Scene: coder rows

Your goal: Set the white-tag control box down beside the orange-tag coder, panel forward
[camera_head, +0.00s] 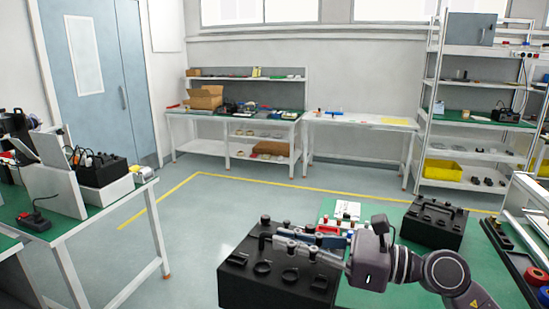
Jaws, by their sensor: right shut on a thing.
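My right gripper (285,240) reaches in from the right and is shut on a black box (265,288) with rings and knobs on its face. The held box is at the bottom centre, by the near left side of a green-topped table (385,290). I cannot tell whether it touches the table. A second black box (432,222) with a handle and knobs stands on that table, to the right and farther back. No white or orange tag can be made out on either box. My left gripper is not in view.
A white card (347,210) and small red and blue items lie on the table between the boxes. A dark tray (515,262) lines its right side. Another green bench (90,222) with black devices stands at left. Open floor (200,235) lies between.

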